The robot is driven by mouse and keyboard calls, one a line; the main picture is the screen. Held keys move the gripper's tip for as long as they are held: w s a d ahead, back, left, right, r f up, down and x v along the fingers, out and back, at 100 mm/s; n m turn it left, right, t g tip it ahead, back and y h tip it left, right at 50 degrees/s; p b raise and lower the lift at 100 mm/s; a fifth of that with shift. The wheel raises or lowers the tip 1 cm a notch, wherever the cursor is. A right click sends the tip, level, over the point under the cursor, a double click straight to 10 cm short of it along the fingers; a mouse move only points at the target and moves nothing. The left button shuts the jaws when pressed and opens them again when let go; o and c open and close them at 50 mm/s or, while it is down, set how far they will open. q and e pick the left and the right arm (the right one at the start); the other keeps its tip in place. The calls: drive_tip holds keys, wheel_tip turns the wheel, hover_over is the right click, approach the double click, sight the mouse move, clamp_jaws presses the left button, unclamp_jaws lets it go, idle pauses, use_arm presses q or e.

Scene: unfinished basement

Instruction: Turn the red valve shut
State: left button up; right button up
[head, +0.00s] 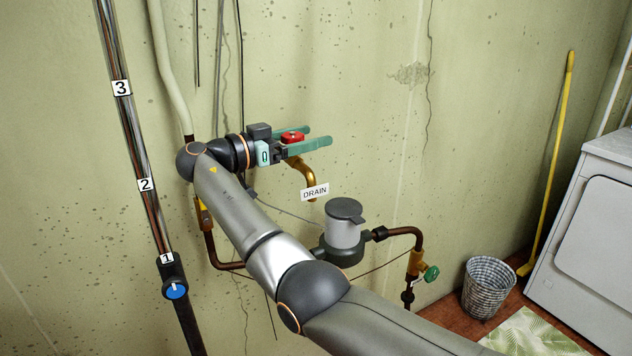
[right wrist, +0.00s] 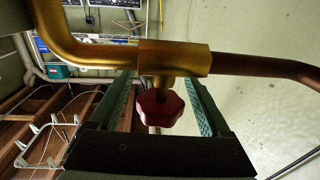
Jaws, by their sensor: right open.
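The red valve (head: 292,137) is a small lobed knob on a brass pipe fitting near the wall. In the right wrist view the red knob (right wrist: 160,107) hangs from the brass body (right wrist: 175,58). My right gripper (head: 320,136) is open, with its two green fingers on either side of the knob. In the right wrist view the fingers (right wrist: 163,95) flank the knob, and gaps show on both sides. Whether a finger touches it I cannot tell. Part of the valve is hidden behind the gripper in the head view. My left gripper is not in view.
A "DRAIN" tag (head: 315,192) hangs below the brass spout (head: 305,173). A grey meter (head: 344,228) and a green-handled valve (head: 431,273) are lower right. A wicker basket (head: 487,287), yellow broom (head: 553,160) and white appliance (head: 592,230) stand at the right.

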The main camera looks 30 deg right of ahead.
drive_tip(key=shift+w+n+t, duration=0.1)
drive_tip(key=shift+n+t, duration=0.3)
drive_tip(key=shift+t, duration=0.2)
